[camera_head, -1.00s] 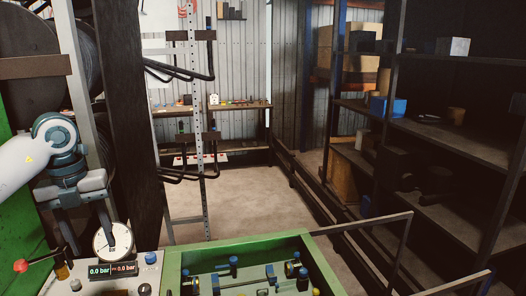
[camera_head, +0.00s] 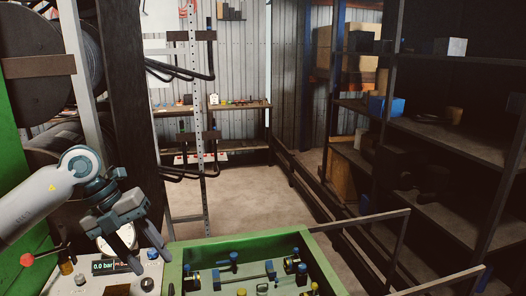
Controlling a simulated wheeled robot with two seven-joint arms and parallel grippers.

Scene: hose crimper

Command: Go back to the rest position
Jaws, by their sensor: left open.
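My left gripper (camera_head: 140,248) comes in from the left at the lower left, with its two fingers apart and pointing down and to the right. It is over the control panel (camera_head: 88,283) and hides the dial gauge and part of the pressure display (camera_head: 104,266). I see nothing between its fingers. The green machine tray (camera_head: 174,270) lies just right of it, with blue-capped fittings (camera_head: 233,258) inside. My right gripper is not in view.
A red-knobbed lever (camera_head: 27,259) stands left of the panel. Dark shelves (camera_head: 455,145) with boxes fill the right side. A dark post (camera_head: 127,120) rises behind my left arm. The floor (camera_head: 255,195) in the middle is clear.

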